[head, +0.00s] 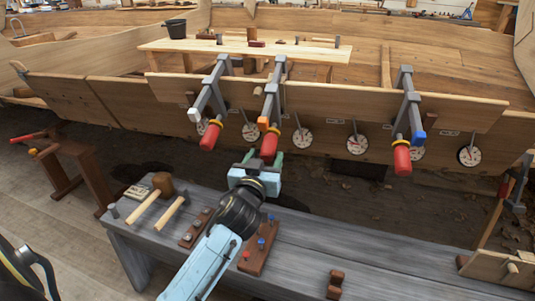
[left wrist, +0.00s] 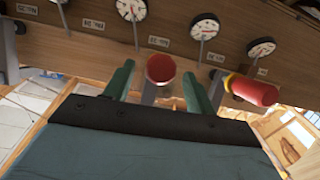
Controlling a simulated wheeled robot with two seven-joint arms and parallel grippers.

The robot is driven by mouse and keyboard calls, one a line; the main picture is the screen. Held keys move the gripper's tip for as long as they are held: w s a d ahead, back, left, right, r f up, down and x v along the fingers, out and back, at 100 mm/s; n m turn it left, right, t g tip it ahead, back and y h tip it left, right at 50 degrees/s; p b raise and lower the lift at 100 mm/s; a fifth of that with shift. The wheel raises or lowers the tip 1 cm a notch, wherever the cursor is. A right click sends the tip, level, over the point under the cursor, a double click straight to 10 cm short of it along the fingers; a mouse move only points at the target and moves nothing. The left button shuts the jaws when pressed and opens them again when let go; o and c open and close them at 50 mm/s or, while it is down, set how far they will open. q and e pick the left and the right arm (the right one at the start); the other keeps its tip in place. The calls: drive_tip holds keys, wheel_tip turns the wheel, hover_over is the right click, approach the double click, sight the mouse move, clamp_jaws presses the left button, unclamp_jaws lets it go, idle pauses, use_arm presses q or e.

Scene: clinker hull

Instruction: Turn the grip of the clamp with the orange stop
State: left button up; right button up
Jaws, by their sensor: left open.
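The clamp with the orange stop (head: 263,123) is the middle one of three on the plank edge, and its red grip (head: 269,143) hangs below the bar. My left gripper (head: 264,157), with green fingers, is open just below this grip. In the left wrist view the round red end of the grip (left wrist: 161,69) lies between my open fingers (left wrist: 158,74), with a gap on each side. I cannot tell how far the fingers reach along it. My right gripper is not in view.
The clamp with the white stop (head: 195,115) is close on the left; the clamp with the blue stop (head: 419,137) is farther right. Dials (head: 303,138) line the hull plank. A grey bench (head: 330,245) below holds mallets (head: 163,184) and wooden blocks.

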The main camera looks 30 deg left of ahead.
sight(268, 157)
use_arm(q)
drive_tip(key=shift+x, duration=1.7)
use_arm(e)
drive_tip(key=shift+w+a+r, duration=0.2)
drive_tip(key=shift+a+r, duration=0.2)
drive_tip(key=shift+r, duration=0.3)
use_arm(q)
drive_tip(key=c, duration=1)
drive_tip(key=shift+m+y, duration=0.6)
drive_tip(key=shift+d+m+g+y, duration=0.1)
drive_tip(key=shift+m+g+y, duration=0.2)
drive_tip(key=shift+m+y, duration=0.15)
drive_tip(key=m+y+b, duration=0.2)
drive_tip(key=b, duration=0.1)
drive_tip(key=shift+f+m+y, duration=0.1)
drive_tip(key=shift+m+y, duration=0.15)
drive_tip(key=shift+m, duration=0.1)
drive_tip(key=shift+g, duration=0.3)
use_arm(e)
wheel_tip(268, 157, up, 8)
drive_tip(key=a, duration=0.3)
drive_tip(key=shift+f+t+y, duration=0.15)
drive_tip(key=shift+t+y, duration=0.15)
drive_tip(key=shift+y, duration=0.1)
